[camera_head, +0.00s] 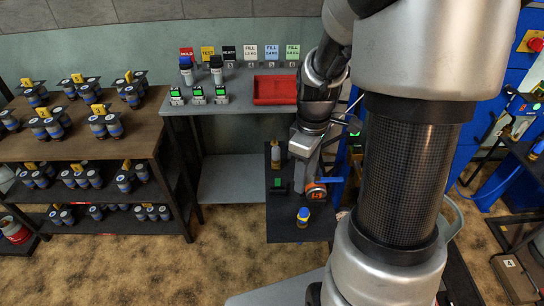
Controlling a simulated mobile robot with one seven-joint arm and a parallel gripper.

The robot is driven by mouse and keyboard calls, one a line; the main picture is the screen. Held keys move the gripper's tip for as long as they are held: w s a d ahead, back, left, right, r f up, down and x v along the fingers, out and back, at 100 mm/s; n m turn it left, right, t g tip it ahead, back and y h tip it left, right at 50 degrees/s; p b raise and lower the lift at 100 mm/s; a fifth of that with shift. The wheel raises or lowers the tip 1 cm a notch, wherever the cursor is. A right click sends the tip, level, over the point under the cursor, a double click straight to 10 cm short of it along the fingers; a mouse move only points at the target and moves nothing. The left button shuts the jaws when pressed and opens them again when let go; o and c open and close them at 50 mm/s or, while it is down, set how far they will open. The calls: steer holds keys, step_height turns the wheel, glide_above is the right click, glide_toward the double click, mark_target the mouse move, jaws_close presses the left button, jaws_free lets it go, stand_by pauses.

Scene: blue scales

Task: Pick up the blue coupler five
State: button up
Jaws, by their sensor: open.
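A small blue-topped object with a yellow band (303,214) stands on the dark lower table (285,235). It is the likeliest blue coupler, but no number is readable on it. My gripper (304,183) points down over this table, just behind that object and apart from it. It is open; its fingertips are small and partly unclear. An orange-and-grey round piece (316,192) with a blue bar (330,180) sits close to the right of my fingers. Whether they touch it I cannot tell.
A tan-topped bottle (276,153) and a small green-marked device (278,184) stand left of my gripper. Brown shelves (90,170) with grouped blue canisters stand left.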

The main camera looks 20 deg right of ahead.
mark_target(304, 211)
step_height(304, 211, down, 12)
steer(key=shift+s+d+f+b, duration=0.1)
steer(key=shift+b, duration=1.05)
steer(key=f, duration=0.3)
steer(key=f+b, duration=0.1)
steer(key=f, duration=0.1)
steer(key=shift+s+d+f, duration=0.1)
steer(key=shift+s+d, duration=0.1)
steer(key=shift+s, duration=0.15)
jaws_close()
step_height(304, 211, up, 10)
steer(key=shift+r+p, duration=0.1)
steer(key=shift+p, duration=0.9)
steer(key=w+a+r+m+p, duration=0.3)
steer(key=a+r+m+p, duration=0.1)
steer(key=r+p, duration=0.3)
steer(key=w+a+r+m+p, duration=0.4)
steer(key=a+r+p, duration=0.2)
steer(key=r, duration=0.2)
steer(key=shift+a+r+p, duration=0.15)
steer(key=shift+a+p, duration=0.25)
